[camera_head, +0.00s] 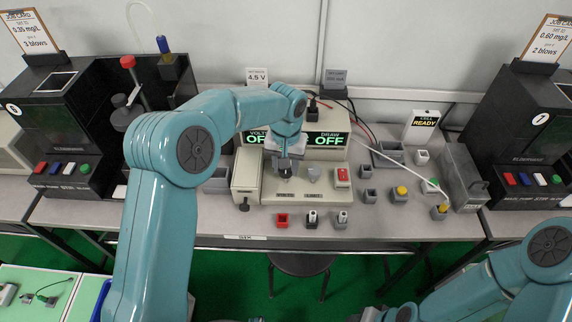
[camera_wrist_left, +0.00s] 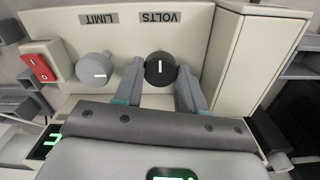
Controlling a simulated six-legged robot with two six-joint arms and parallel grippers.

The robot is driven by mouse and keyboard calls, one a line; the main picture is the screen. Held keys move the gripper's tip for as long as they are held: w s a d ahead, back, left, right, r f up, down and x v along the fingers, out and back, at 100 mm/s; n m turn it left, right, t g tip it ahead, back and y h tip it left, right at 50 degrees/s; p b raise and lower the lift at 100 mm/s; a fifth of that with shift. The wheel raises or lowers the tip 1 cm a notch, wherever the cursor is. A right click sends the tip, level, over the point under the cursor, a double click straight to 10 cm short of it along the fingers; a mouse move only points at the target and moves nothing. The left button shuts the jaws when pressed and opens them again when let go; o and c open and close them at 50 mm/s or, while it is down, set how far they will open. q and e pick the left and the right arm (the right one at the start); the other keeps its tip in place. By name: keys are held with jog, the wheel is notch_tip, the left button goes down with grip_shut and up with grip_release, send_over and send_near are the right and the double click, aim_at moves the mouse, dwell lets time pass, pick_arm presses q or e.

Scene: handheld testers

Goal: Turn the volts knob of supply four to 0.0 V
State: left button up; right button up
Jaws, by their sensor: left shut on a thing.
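The beige power supply (camera_head: 325,187) stands mid-bench. Its displays (camera_head: 322,140) read OFF under VOLTS and DRAW. The black volts knob (camera_wrist_left: 160,68) sits beside the VOLTS label, which appears upside down in the wrist view; its white line stands upright there. My left gripper (camera_head: 285,174) is over the knob, and in the wrist view its fingers (camera_wrist_left: 160,74) are shut on the knob's two sides. My right gripper does not clearly show.
A red rocker switch (camera_head: 343,175) is right of the knobs. Black testers (camera_head: 60,130) stand at both sides. A card behind reads 4.5 V (camera_head: 257,77).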

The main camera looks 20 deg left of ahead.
pick_arm(q)
jog(key=shift+w+r, duration=0.15)
jog(key=shift+r, duration=0.15)
jog(key=o, duration=0.9)
jog(key=shift+o, duration=0.8)
jog(key=shift+f, duration=0.15)
notch_tip(320, 180, up, 16)
jog(key=p, duration=0.1)
jog(key=shift+r, duration=0.2)
jog(key=shift+s, duration=0.2)
